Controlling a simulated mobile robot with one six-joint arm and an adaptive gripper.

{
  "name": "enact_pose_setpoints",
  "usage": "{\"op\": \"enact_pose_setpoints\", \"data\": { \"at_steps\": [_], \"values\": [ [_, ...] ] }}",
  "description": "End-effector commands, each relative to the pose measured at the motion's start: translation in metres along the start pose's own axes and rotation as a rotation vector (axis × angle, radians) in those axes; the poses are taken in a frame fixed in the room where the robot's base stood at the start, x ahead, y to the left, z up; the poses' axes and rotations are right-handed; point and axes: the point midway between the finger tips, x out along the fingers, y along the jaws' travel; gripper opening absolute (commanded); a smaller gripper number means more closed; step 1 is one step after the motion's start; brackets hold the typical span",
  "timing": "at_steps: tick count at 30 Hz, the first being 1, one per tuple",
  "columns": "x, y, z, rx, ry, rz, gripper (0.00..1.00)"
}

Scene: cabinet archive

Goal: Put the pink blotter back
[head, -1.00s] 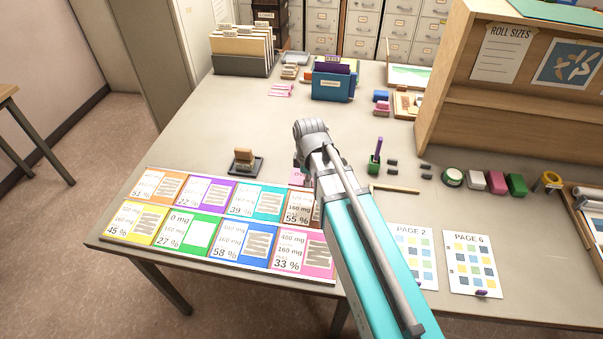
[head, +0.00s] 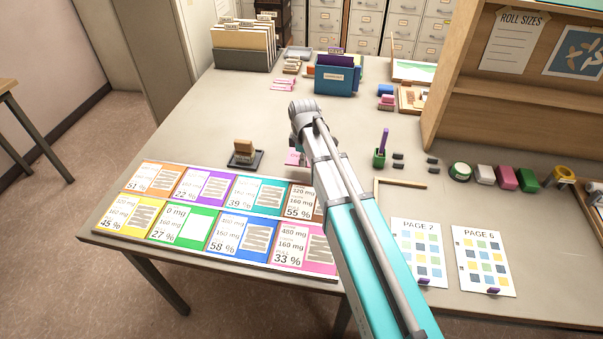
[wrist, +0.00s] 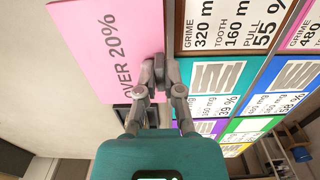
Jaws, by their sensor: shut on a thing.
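The pink blotter (wrist: 107,45) is a flat pink sheet lettered "OVER 20%". In the wrist view my gripper (wrist: 158,78) is shut on its edge near the lower right corner. In the head view only a small piece of the blotter (head: 293,157) shows left of my arm, beyond the chart of coloured cards (head: 208,254). My arm hides the rest of it and the gripper's fingers there. In the wrist view the blotter is beside the brown-edged 55 % card (wrist: 225,27). Its height above the table is hard to tell.
A stamp on a dark pad (head: 243,154) stands left of the blotter. A green cup with a purple stick (head: 380,158) and a wooden strip (head: 402,184) are right of my arm. A blue file box (head: 338,79) and pink slips (head: 283,84) are farther back. The table's left-middle is clear.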

Motion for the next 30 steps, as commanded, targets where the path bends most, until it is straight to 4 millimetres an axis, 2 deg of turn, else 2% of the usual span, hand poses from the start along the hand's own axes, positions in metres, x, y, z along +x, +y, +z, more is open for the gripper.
{"op": "enact_pose_setpoints", "data": {
  "at_steps": [1,3,9,25,30],
  "values": [
    [0.01,0.006,-0.002,0.0,0.0,0.0,0.0],
    [0.017,0.011,-0.004,0.0,0.0,0.0,0.0],
    [0.03,0.022,-0.009,0.001,0.0,0.0,0.0],
    [0.033,0.025,-0.009,0.001,0.0,0.0,0.0],
    [0.041,0.031,-0.011,0.002,0.0,0.0,0.0]
  ]
}}
